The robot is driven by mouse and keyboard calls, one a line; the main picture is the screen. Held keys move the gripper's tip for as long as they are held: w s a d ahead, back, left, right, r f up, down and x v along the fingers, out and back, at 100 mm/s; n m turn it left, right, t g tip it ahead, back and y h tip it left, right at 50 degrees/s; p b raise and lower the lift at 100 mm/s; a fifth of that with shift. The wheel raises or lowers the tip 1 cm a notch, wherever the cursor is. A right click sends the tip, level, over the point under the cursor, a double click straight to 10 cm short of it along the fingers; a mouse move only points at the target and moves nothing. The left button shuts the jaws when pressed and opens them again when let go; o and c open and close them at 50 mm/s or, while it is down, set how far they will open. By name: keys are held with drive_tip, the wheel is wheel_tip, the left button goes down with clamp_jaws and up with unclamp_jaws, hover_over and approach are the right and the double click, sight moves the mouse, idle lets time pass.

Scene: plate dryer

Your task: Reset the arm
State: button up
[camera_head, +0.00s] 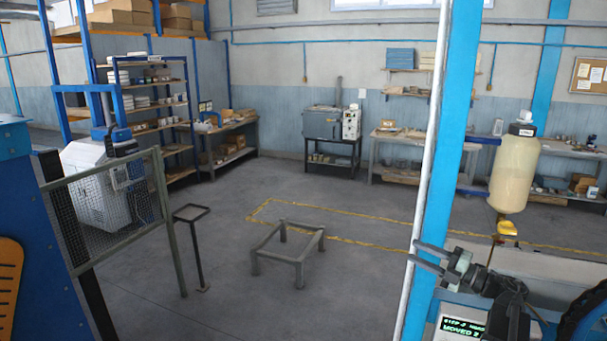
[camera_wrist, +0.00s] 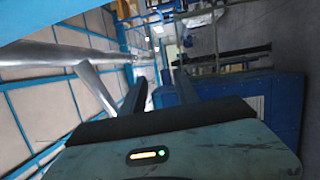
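My gripper (camera_head: 414,251) shows at the lower right of the head view, pointing left, in front of the white pipe and blue post. Its two fingers stand apart with nothing visible between them. In the wrist view my gripper (camera_wrist: 160,78) also shows two dark fingers spread apart, with an empty gap. My arm runs from the gripper down to the right edge of the head view. No object is held.
A blue post (camera_head: 437,150) with a white pipe (camera_head: 431,150) stands close to my gripper. A bottle of cream liquid (camera_head: 514,170) hangs to the right. A low metal frame (camera_head: 288,250) and a mesh guard (camera_head: 110,210) stand left.

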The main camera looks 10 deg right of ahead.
drive_tip(key=w+a+f+m+t+h+b, duration=0.2)
drive_tip(key=w+a+m+t+b, duration=0.3)
drive_tip(key=w+a, duration=1.15)
drive_tip(key=w+a+f+m+g+h+b, duration=0.1)
drive_tip(key=w+a+f+m+h+b, duration=0.4)
drive_tip(key=a+f+m+h, duration=0.65)
drive_tip(key=s+a+f+m+g+b, duration=0.1)
drive_tip(key=s+f+m+g, duration=0.35)
drive_tip(key=f, duration=0.35)
drive_tip(key=s+a+f+m+g+b, duration=0.1)
drive_tip(key=s+f+m+g, duration=0.3)
drive_tip(key=f, duration=0.5)
drive_tip(key=s+a+f+g, duration=0.1)
drive_tip(key=s+f+g, duration=0.2)
drive_tip(key=s, duration=0.3)
drive_tip(key=s+a+f+g+y, duration=0.1)
drive_tip(key=s+f+g, duration=0.2)
drive_tip(key=s, duration=0.3)
drive_tip(key=s+a+f+g+y, duration=0.1)
drive_tip(key=s+a+f+g, duration=0.1)
drive_tip(key=s+g, duration=0.3)
drive_tip(key=shift+s+f+p, duration=0.3)
drive_tip(key=shift+s+f, duration=0.1)
drive_tip(key=shift+s, duration=0.2)
